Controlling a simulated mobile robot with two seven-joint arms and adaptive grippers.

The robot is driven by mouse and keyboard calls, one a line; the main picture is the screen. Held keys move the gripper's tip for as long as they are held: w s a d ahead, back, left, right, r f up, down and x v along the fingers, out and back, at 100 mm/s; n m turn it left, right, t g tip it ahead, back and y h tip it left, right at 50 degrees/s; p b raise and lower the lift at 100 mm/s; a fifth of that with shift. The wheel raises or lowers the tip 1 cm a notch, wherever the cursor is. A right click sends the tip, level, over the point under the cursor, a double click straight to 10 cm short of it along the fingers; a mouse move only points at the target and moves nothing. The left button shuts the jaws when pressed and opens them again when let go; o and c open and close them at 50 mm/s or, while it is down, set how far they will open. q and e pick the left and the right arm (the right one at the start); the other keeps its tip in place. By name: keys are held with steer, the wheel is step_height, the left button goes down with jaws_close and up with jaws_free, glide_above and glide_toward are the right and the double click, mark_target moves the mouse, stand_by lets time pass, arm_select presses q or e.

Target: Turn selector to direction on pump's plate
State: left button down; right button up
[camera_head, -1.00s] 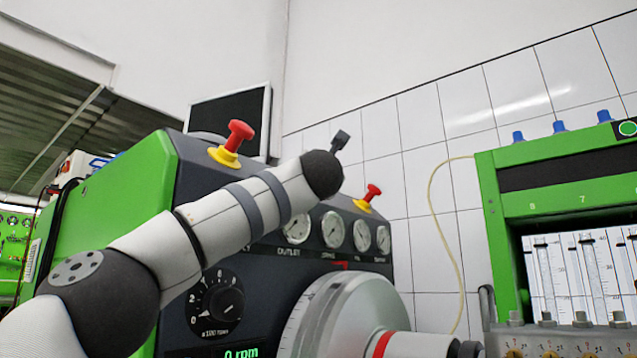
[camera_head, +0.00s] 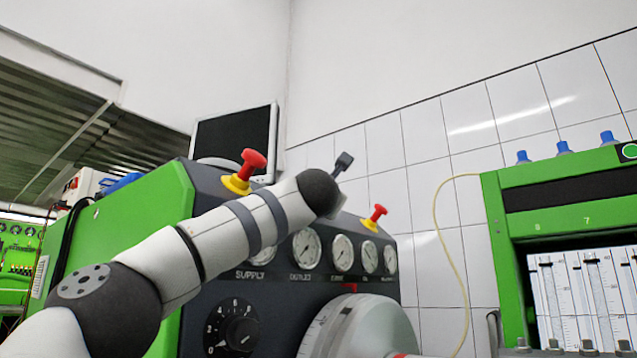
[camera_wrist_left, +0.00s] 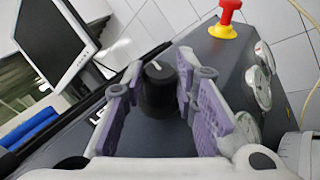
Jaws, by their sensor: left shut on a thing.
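In the left wrist view, a black round selector knob (camera_wrist_left: 158,92) with a white mark on top stands on the dark top of the testbench. My left gripper (camera_wrist_left: 158,78) is shut on it, with purple-padded fingers on both sides. In the head view my left arm crosses in front of the bench, and its wrist hides the fingers and the knob. I cannot make out a pump plate or a direction marking on one. My right gripper is in neither view.
Red buttons on yellow bases (camera_head: 243,172) and (camera_head: 375,218) stand on the bench top near my wrist. Gauges (camera_head: 306,248) and a scaled dial (camera_head: 241,334) are on the front panel. A monitor (camera_head: 235,135) is behind; a green rack (camera_head: 560,195) is at right.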

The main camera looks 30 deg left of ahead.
arm_select(q)
steer(key=m+h, duration=0.2)
steer(key=h, duration=0.1)
steer(key=shift+w+a+r, duration=0.1)
steer(key=shift+a+r, duration=0.05)
steer(key=shift+a, duration=0.1)
steer(key=shift+d+m+h, duration=0.1)
steer(key=shift+m+h, duration=0.3)
steer(key=shift+h, duration=0.2)
steer(key=shift+m+h, duration=0.4)
steer(key=shift+h, duration=0.2)
steer(key=c, duration=1.3)
jaws_free()
steer(key=shift+y, duration=0.4)
